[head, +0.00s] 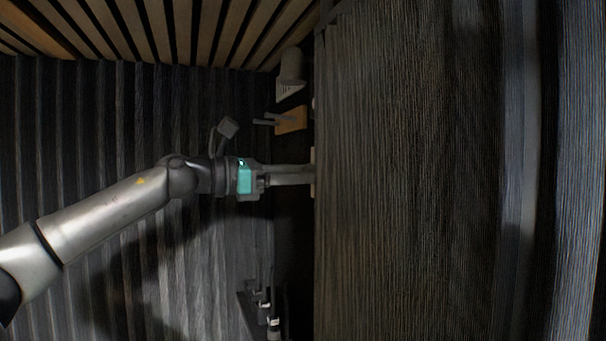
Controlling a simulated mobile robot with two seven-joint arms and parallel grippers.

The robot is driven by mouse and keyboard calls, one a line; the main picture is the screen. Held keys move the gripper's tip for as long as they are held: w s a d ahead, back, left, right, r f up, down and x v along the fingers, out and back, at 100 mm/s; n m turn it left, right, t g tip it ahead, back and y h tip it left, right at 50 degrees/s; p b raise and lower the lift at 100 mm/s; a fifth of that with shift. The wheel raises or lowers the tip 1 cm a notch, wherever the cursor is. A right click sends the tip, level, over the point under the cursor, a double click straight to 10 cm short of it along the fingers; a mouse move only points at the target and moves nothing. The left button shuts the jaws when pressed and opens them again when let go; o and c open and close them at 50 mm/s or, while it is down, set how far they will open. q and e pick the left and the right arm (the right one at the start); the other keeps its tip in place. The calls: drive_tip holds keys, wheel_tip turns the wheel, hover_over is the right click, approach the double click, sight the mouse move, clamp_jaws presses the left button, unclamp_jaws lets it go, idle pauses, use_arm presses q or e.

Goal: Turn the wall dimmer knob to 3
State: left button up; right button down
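My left gripper (312,175) reaches in from the left, with its teal band around the wrist. Its fingers point right, and their tips meet a thin pale plate (313,156) at the edge of the dark panel. The plate is seen almost edge-on. No knob or dial marking can be made out; the fingertips and the panel edge cover that spot. I cannot tell whether the fingers are closed on something. My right gripper is not in view.
A dark ribbed panel (410,180) fills the right side close by. Below is a dark rack (247,309) with small items.

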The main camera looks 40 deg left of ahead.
use_arm(q)
clamp_jaws()
drive_tip(key=n, duration=1.1)
drive_tip(key=shift+a+r+n+p, duration=0.1)
drive_tip(key=shift+n+p, duration=0.3)
idle(0.3)
drive_tip(key=o, duration=1)
unclamp_jaws()
drive_tip(key=shift+o, duration=0.2)
